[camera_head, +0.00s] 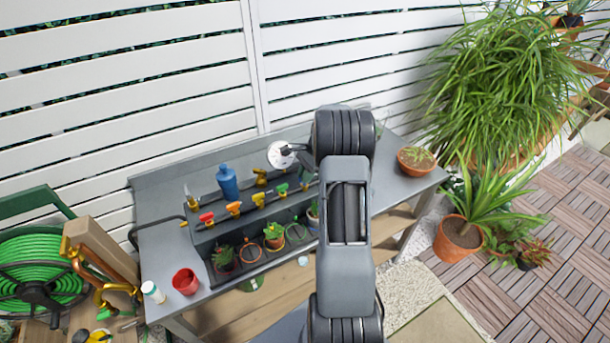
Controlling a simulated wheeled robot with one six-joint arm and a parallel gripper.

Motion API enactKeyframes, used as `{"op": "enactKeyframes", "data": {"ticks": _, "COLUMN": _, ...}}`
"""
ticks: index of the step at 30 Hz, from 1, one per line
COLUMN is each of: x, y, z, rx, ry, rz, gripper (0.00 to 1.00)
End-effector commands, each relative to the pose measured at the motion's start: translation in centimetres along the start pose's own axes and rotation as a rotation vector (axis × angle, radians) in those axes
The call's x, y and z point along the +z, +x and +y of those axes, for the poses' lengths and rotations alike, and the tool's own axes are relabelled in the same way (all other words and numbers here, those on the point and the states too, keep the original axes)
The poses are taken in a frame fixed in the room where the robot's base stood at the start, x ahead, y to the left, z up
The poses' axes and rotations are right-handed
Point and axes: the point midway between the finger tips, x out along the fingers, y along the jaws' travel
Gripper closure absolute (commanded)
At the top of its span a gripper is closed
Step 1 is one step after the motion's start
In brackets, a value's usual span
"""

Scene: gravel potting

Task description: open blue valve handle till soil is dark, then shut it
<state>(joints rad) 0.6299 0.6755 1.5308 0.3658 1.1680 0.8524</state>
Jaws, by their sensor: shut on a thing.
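A row of small valve handles runs along the dark bench planter: a red one (207,217), an orange one (233,208), a yellow one (258,198) and a green one (282,188). I cannot make out a blue handle; my arm covers the right end of the row. My gripper (289,151) shows as a small dark shape left of my arm, beside a white disc (280,156). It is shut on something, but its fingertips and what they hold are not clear. Small plants (274,232) stand in front of the valves; their soil is too small to judge.
On the grey bench (160,240) stand a blue bottle (227,182), a red pot (186,281), a white jar (153,292) and a terracotta plant pot (416,163). A green hose reel (38,275) is at left. Large potted plants (460,240) fill the right.

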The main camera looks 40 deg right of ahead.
Motion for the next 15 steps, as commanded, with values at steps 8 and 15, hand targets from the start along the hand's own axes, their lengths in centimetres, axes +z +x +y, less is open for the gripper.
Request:
{"op": "enactKeyframes", "data": {"ticks": 8, "x": 0.05, "y": 0.01, "z": -0.14, "rx": 0.074, "ry": -0.174, "rz": -0.001, "gripper": 1.0}}
{"op": "enactKeyframes", "data": {"ticks": 15, "x": 0.06, "y": 0.02, "z": -0.22, "rx": 0.161, "ry": -0.385, "rz": -0.001, "gripper": 1.0}}
